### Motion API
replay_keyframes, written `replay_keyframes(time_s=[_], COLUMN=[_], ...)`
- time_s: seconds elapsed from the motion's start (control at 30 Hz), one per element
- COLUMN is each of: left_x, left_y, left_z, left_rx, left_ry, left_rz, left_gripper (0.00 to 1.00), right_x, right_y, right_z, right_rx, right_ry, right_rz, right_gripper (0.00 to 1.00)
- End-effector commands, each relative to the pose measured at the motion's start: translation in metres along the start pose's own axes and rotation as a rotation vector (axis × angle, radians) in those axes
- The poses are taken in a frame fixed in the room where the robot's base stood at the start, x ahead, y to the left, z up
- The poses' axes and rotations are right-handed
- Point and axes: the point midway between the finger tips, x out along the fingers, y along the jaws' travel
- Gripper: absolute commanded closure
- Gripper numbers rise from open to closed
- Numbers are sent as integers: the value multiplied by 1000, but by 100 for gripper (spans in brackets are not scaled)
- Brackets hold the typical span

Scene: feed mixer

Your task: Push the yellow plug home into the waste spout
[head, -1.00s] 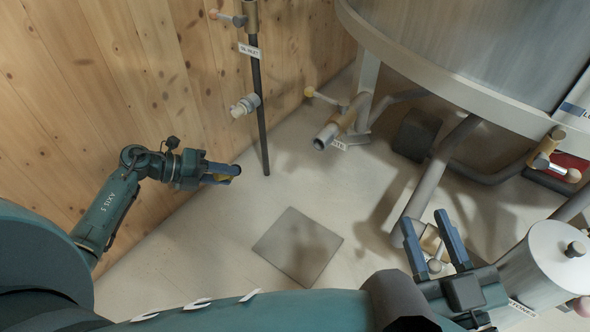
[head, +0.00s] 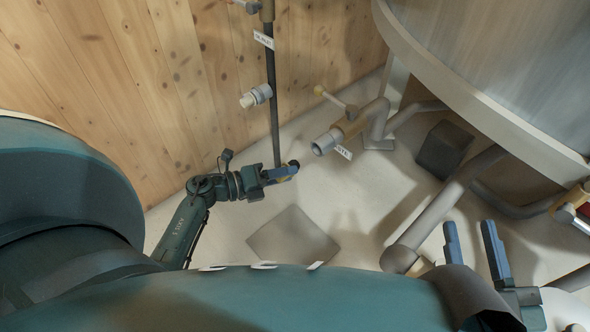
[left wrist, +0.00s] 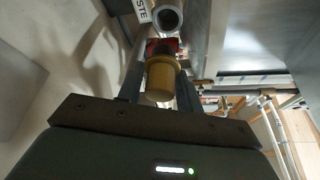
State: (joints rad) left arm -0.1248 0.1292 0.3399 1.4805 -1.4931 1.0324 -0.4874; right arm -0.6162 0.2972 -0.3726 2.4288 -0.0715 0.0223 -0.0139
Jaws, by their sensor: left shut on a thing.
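The yellow plug (left wrist: 161,80) is between the fingers of my left gripper, which is shut on it. In the head view my left gripper (head: 282,172) is low, left of and nearer than the waste spout (head: 325,143), with a visible gap; only a sliver of yellow shows there. In the left wrist view the spout's round open mouth (left wrist: 167,18) is beyond the plug, slightly right of its line. A red patch shows between plug and spout; I cannot tell what it belongs to. My right gripper (head: 470,250) is open and empty at lower right.
A white label (head: 343,152) hangs by the spout, and a yellow-knobbed lever (head: 327,96) rises above it. The large grey tank (head: 500,60) overhangs at right. The floor below the spout is clear.

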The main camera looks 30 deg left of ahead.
Motion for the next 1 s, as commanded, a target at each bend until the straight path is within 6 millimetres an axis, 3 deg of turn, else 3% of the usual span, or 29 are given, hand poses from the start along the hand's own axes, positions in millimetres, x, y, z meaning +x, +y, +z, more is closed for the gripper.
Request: replay_keyframes(time_s=[0.43, 1.0], left_x=[-4, 43], left_y=[-1, 0], left_z=[0, 18], left_rx=[-3, -2], left_ry=[8, 4], left_rz=[1, -2], left_gripper=[92, 92], right_x=[0, 0], right_y=[1, -1], right_z=[-2, 1], right_rx=[-7, 22], right_ry=[-5, 9], right_rz=[1, -1], right_gripper=[65, 65])
